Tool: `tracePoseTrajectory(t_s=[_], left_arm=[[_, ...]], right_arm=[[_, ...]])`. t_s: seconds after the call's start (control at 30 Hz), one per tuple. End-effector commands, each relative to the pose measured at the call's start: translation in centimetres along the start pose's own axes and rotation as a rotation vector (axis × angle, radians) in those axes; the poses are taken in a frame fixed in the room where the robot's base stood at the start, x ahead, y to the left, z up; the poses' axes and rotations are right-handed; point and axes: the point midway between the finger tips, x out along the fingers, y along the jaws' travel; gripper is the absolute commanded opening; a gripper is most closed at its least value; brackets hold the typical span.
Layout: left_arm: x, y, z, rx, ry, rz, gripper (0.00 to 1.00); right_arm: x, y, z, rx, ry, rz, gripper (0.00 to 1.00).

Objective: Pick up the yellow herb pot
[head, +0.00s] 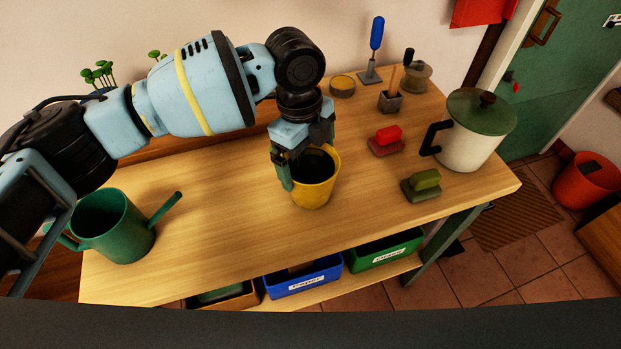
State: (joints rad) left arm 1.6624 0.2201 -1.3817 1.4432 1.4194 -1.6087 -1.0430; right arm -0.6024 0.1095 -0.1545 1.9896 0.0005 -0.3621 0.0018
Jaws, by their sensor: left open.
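The yellow herb pot (318,193) stands upright on the wooden table (225,220), near its middle. Its inside looks dark, and no plant shows in it. My left gripper (298,172) points down at the pot, with its fingers apart. One finger shows at the pot's left side, overlapping the rim. The other finger is largely hidden, so I cannot tell whether either touches the pot. My right gripper is not in view.
A green watering can (112,228) stands at the left. Red (387,139) and olive (424,182) blocks lie right of the pot, with a lidded cream pot (470,140) beyond. Blue (303,278) and green (385,250) bins sit on the shelf below.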

Motion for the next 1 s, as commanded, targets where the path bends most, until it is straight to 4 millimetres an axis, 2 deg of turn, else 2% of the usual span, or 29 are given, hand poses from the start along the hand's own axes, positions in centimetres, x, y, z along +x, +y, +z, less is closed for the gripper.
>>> tracePoseTrajectory(t_s=[0.3, 0.63, 1.0], left_arm=[[4.2, 0.1, 0.0, -0.001, 0.001, 0.003, 1.00], [4.9, 0.1, 0.0, -0.001, 0.000, 0.002, 1.00], [4.9, 0.1, 0.0, -0.001, 0.000, 0.002, 0.53]], right_arm=[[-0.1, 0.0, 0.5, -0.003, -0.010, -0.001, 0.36], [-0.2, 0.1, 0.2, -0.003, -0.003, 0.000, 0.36], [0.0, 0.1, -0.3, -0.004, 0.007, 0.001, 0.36]])
